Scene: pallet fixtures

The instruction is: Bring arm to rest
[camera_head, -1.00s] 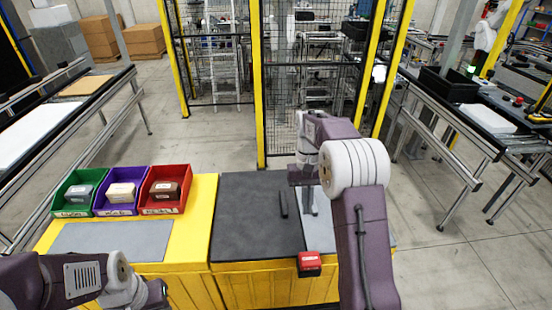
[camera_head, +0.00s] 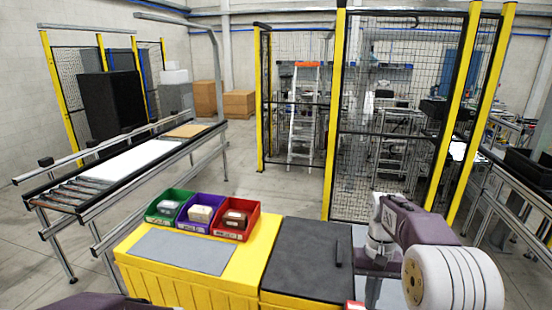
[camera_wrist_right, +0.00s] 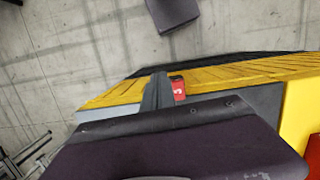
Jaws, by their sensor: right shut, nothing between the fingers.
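My right arm comes in at the right of the head view, with its purple link and white striped joint in front. My right gripper (camera_head: 372,290) points down over the right side of the dark mat (camera_head: 300,262). In the right wrist view its grey fingers (camera_wrist_right: 155,92) are together with nothing between them. A small red box (camera_wrist_right: 178,88) appears beside the fingers there; I cannot tell the gap. The same red box (camera_head: 354,305) is cut by the lower edge of the head view. Of my left arm only a purple piece shows at the bottom left; its gripper is outside the frame.
Green (camera_head: 152,219), purple (camera_head: 190,224) and red (camera_head: 228,236) bins, each holding an item, stand on the yellow table (camera_head: 255,262). A roller conveyor (camera_head: 80,190) is at left; a mesh fence (camera_head: 400,170) stands behind.

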